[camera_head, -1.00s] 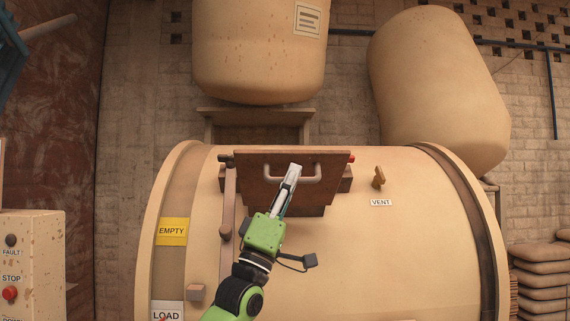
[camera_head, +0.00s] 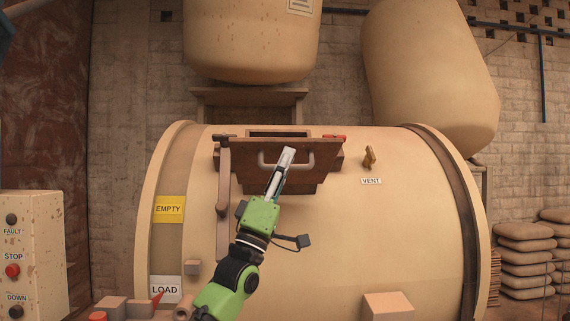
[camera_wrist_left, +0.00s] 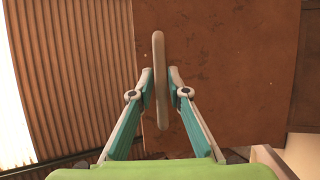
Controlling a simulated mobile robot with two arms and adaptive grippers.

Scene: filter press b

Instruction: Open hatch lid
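The hatch lid (camera_head: 300,176) is a dark brown plate on top of the large cream drum, with a pale bar handle (camera_head: 304,164). It is tilted, and a dark gap shows behind its upper edge. My left gripper (camera_head: 287,154) reaches up to the handle from below. In the left wrist view, the fingers of my left gripper (camera_wrist_left: 160,74) lie on both sides of the handle (camera_wrist_left: 160,110), close against it, with the brown lid (camera_wrist_left: 220,70) behind. My right gripper is not in view.
The cream drum (camera_head: 340,235) fills the middle. A lever (camera_head: 223,190) stands left of the lid and a vent knob (camera_head: 369,157) right of it. A control box (camera_head: 35,240) is at the left; stacked sacks (camera_head: 525,257) are at the right. Cream tanks (camera_head: 250,45) hang above.

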